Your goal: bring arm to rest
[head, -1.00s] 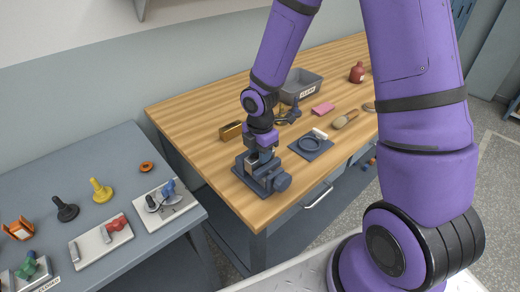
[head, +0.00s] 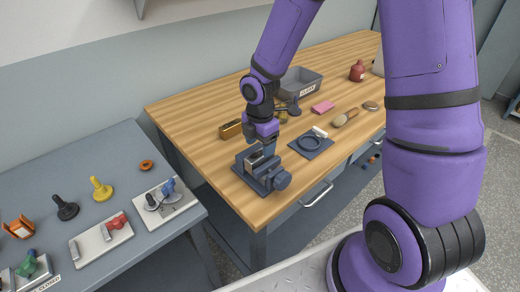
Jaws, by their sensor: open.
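My gripper (head: 266,147) points down just above a dark blue-grey vise (head: 262,172) near the front left corner of the wooden bench (head: 190,104). The gripper is open. Its fingertips are small in the picture and partly merge with the vise behind them, so I cannot tell whether they touch it. My purple arm reaches from the right across the bench to the gripper.
A grey side table (head: 100,155) holds several parts.

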